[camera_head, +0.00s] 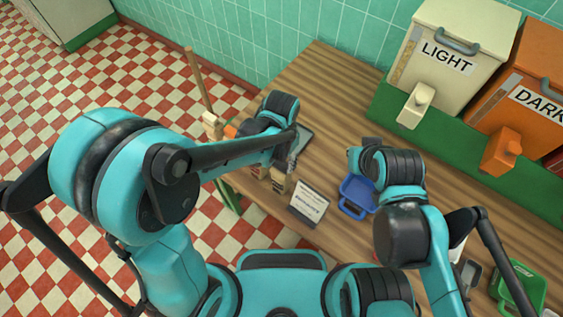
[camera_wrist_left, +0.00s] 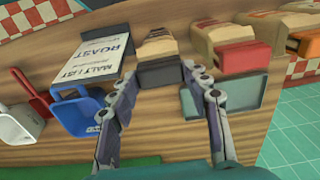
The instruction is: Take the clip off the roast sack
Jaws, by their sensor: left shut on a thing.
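Other sacks carry a red clip (camera_wrist_left: 243,58) and an orange clip (camera_wrist_left: 308,42). A flat green-grey tray (camera_wrist_left: 245,95) lies close to my fingers. A blue scoop (camera_head: 357,195) is beside the card (camera_head: 310,203). The LIGHT bin (camera_head: 446,65) and DARK bin (camera_head: 535,85) stand at the back.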

